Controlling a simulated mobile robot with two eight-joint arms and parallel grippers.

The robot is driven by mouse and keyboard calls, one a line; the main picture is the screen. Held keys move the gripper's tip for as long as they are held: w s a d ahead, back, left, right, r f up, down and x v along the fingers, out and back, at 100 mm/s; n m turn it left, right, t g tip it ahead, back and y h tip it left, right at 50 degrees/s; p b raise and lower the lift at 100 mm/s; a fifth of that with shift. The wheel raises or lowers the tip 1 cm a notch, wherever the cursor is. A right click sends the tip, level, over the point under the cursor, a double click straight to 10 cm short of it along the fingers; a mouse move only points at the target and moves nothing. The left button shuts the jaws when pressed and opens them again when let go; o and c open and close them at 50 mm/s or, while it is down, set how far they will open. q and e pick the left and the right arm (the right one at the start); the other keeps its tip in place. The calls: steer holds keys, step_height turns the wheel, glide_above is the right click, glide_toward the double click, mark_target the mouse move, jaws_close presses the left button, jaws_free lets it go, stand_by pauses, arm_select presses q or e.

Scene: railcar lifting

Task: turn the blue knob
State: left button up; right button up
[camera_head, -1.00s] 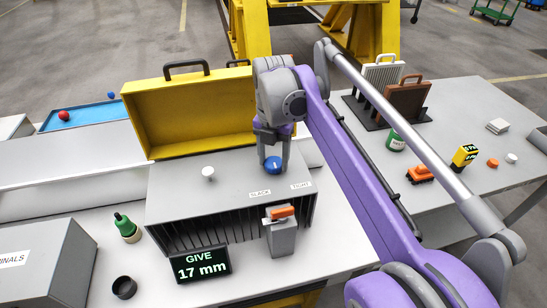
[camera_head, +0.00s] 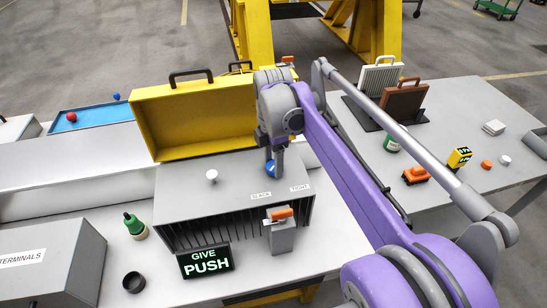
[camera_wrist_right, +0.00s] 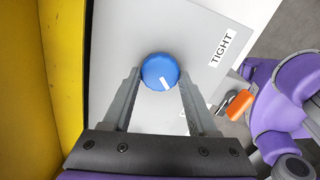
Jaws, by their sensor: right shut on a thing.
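The blue knob (camera_head: 269,168) is on top of a grey ribbed box (camera_head: 192,204), mostly hidden behind my right gripper (camera_head: 276,158) in the head view. In the right wrist view the whole top of the knob (camera_wrist_right: 158,69) shows between the fingers, with a white mark near its edge. My right gripper is shut on the knob from above. Labels SLACK (camera_head: 261,196) and TIGHT (camera_head: 300,187) are on the box top; TIGHT also shows in the wrist view. A display (camera_head: 205,262) in front reads GIVE PUSH. My left gripper is not in view.
A white knob (camera_head: 211,175) stands left on the box top. An open yellow case (camera_head: 195,120) is behind. A grey post with an orange top (camera_head: 281,213) stands in front. A green bottle (camera_head: 136,227) and black ring (camera_head: 134,282) are at left.

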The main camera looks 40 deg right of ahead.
steer(key=m, duration=0.2)
steer(key=m+p, duration=0.1)
steer(key=shift+w+d+r+m, duration=0.1)
steer(key=shift+r+m, duration=0.05)
steer(key=shift+m, duration=0.25)
steer(key=m+p, duration=0.1)
steer(key=m, duration=0.2)
steer(key=shift+m, duration=0.3)
steer(key=m, duration=0.3)
steer(key=shift+d+m, duration=0.1)
steer(key=shift+m, duration=0.3)
steer(key=m+p, duration=0.1)
steer(key=m, duration=0.7)
steer(key=shift+d, duration=0.1)
steer(key=m, duration=0.4)
steer(key=shift+m, duration=0.3)
steer(key=m, duration=0.3)
steer(key=shift+d+m+p, duration=0.1)
steer(key=shift+m+p, duration=0.2)
steer(key=shift+p, duration=0.05)
steer(key=m, duration=1)
steer(key=shift+s, duration=0.2)
steer(key=m, duration=0.9)
steer(key=shift+s, duration=0.1)
steer(key=m, duration=0.4)
steer(key=shift+a+m, duration=0.2)
steer(key=shift+m, duration=0.2)
